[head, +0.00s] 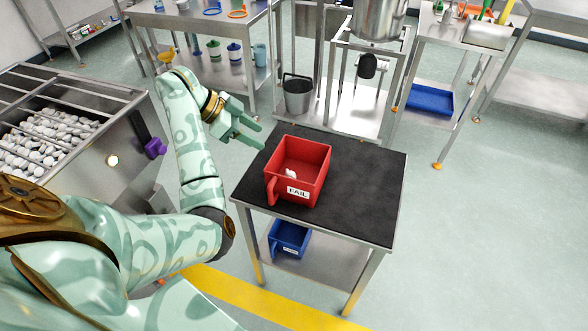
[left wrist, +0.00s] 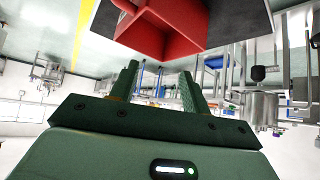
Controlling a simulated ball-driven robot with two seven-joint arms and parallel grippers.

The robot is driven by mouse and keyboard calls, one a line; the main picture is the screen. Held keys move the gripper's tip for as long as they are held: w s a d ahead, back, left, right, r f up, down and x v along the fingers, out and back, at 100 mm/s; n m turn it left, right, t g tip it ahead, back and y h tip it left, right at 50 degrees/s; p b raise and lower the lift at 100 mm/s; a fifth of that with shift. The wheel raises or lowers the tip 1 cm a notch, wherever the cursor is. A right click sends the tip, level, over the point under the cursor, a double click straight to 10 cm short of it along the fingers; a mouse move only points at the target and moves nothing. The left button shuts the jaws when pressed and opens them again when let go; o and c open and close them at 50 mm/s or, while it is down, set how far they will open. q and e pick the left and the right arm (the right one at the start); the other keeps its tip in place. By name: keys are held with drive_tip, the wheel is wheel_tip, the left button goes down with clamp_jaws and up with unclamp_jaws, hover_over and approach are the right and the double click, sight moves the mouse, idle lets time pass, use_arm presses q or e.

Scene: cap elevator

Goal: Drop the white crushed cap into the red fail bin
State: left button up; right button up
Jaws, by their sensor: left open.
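The red fail bin (head: 313,182) stands on the black-topped table and bears a FAIL label on its front. A small white cap (head: 291,173) lies inside the bin; its crushed shape is too small to make out. My left gripper (head: 257,136) is open and empty, just beyond the bin's far left corner and apart from it. In the left wrist view the two fingers (left wrist: 158,82) are spread with nothing between them, and the red bin (left wrist: 180,30) shows at the top. My right gripper is not in view.
The black tabletop (head: 365,190) is clear to the right of the bin. A blue bin (head: 289,238) sits on the shelf below. A metal hopper of white caps (head: 45,140) stands at left. A grey bucket (head: 297,95) and steel frame stand behind.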

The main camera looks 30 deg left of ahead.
use_arm(q)
drive_tip(key=p+v, duration=0.3)
drive_tip(key=v, duration=0.3)
drive_tip(key=shift+r, duration=0.25)
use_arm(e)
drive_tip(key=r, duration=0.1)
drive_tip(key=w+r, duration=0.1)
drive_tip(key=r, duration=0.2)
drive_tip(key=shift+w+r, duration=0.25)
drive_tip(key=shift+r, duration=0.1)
use_arm(q)
drive_tip(key=shift+s+a, duration=0.1)
drive_tip(key=shift+a, duration=0.05)
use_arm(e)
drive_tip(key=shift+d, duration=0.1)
